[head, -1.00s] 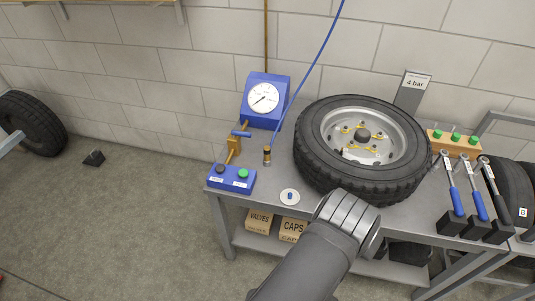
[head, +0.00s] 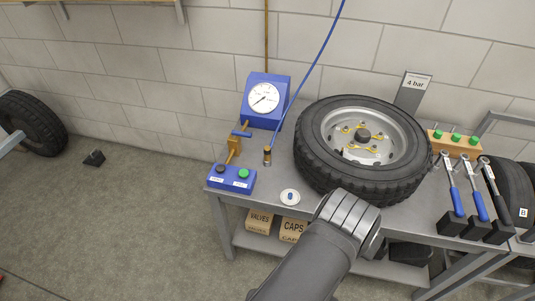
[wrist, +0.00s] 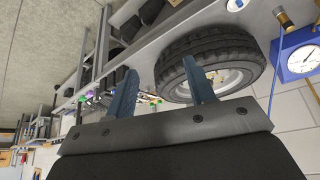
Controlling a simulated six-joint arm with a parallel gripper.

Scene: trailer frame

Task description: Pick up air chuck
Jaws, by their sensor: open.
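The air chuck (head: 267,155) is a small brass-coloured fitting with a dark lower end. It stands on the grey bench at the end of a blue hose (head: 305,72), left of the wheel. In the wrist view the chuck (wrist: 283,18) shows near the top right. My gripper (wrist: 160,68) is open and empty, with its two blue-grey fingers apart. It is pointed toward the wheel and bench, well away from the chuck. In the head view my arm covers the bench front, and the fingers are hidden.
The wheel (head: 312,165) lies on the bench right of the chuck. A blue gauge box (head: 280,88) stands behind it, a brass valve (head: 234,146) and blue button box (head: 232,179) to its left. A small white dish (head: 290,197) is in front. Wrenches (head: 455,190) stand right.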

